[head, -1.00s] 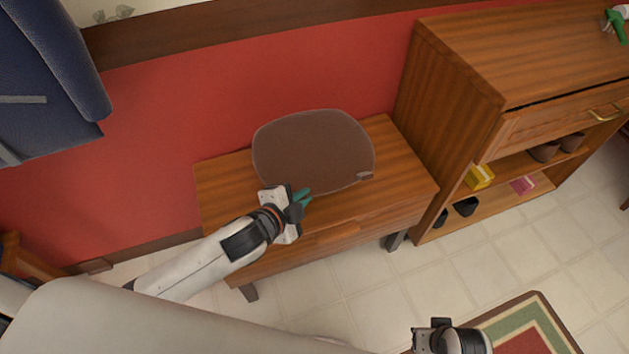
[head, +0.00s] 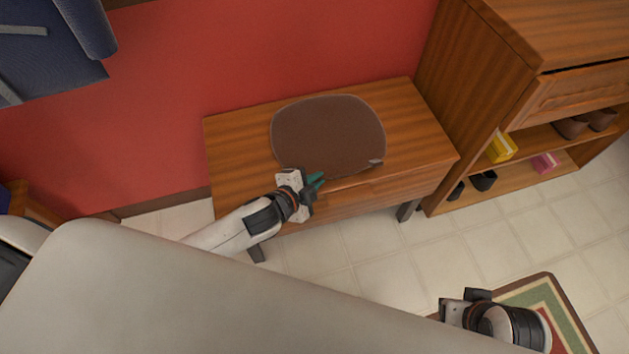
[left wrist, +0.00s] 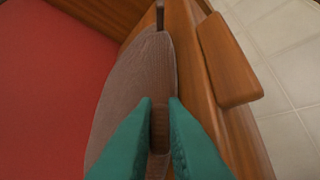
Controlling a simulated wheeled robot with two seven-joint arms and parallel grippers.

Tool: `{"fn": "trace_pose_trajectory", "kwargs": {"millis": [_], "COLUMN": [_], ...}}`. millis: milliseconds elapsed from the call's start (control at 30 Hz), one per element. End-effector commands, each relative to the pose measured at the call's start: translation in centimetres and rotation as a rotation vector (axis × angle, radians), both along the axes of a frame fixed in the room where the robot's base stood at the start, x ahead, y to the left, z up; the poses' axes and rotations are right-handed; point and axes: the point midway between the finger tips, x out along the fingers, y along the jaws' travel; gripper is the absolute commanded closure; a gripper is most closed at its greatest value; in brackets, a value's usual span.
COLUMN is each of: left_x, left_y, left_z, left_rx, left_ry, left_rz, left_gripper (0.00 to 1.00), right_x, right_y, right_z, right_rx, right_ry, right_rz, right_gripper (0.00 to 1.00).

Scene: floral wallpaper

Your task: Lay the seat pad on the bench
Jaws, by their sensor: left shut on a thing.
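The seat pad (head: 328,130) is brown with a paler edge and a small tab at its right front corner. In the head view it is over the top of the wooden bench (head: 240,140). My left gripper (head: 315,184) is shut on the pad's front edge. In the left wrist view its green fingertips (left wrist: 160,115) pinch the edge of the pad (left wrist: 135,85), with the bench (left wrist: 215,85) alongside. I cannot tell whether the pad's whole underside touches the bench. My right gripper (head: 460,302) is low at the right, away from the bench; its fingertips are unclear.
A wooden cabinet (head: 480,85) with open shelves stands close to the bench's right end. It holds a yellow box (head: 501,148), a pink item (head: 545,162) and dark shoes (head: 484,181). A red wall is behind the bench. Tiled floor and a striped rug (head: 545,300) lie in front.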

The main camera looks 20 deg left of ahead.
Motion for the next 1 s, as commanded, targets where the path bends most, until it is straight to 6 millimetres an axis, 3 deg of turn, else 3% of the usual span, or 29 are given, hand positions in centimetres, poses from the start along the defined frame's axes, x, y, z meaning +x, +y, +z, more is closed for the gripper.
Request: {"fn": "trace_pose_trajectory", "kwargs": {"millis": [333, 367, 467, 800, 1000], "left_x": [0.1, 0.0, 0.0, 0.0, -2.4], "left_y": [0.0, 0.0, 0.0, 0.0, 0.9], "left_z": [-0.2, -0.2, -0.2, 0.2, 1.6], "left_rx": [0.0, 0.0, 0.0, 0.001, 0.001], "left_ry": [-0.002, -0.001, 0.0, -0.001, 0.002], "left_rz": [0.0, 0.0, 0.0, 0.0, 0.0], "left_gripper": [1.0, 0.84, 0.68, 0.68, 0.68], "right_x": [0.0, 0.0, 0.0, 0.0, 0.0], "right_y": [0.0, 0.0, 0.0, 0.0, 0.0], "right_z": [-0.1, -0.1, 0.0, 0.1, 1.0], "right_rx": [0.0, 0.0, 0.0, 0.0, 0.0], "right_ry": [-0.001, 0.0, 0.0, 0.0, 0.0], "right_rz": [0.0, 0.0, 0.0, 0.0, 0.0], "right_gripper": [0.64, 0.64, 0.64, 0.64, 0.64]}}
